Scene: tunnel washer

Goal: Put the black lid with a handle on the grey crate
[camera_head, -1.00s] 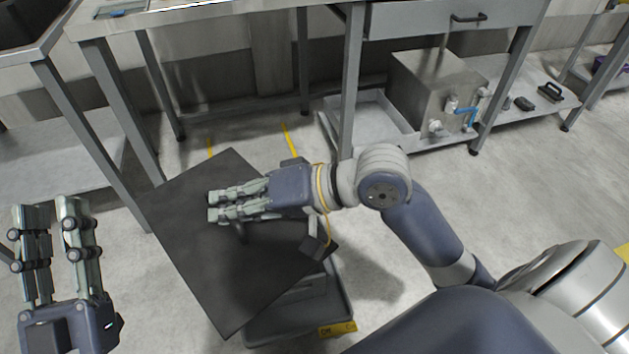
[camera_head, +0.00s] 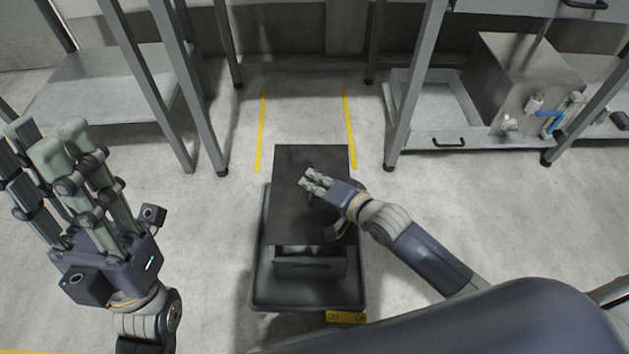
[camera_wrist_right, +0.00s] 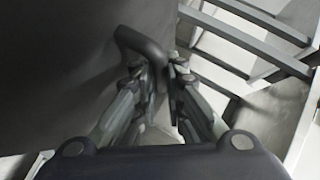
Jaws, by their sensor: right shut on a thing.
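The black lid (camera_head: 290,215) is a flat dark panel, squared up with the crate in the head view. My right gripper (camera_head: 312,182) is shut on the lid's handle, which shows as a dark curved bar (camera_wrist_right: 143,48) in the right wrist view. The grey crate (camera_head: 328,268) is under the lid; only its near wall with a slot shows. The lid hides the rest, and whether lid and crate touch cannot be told. My left gripper (camera_head: 45,142) is open and empty at the left, away from the crate.
The crate stands on a wider grey base (camera_head: 310,295) with a yellow label (camera_head: 346,317). Yellow floor lines (camera_head: 262,130) run behind it. Metal table legs (camera_head: 415,85) stand left and right behind. A steel box (camera_head: 520,80) sits at right. The floor around the base is clear.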

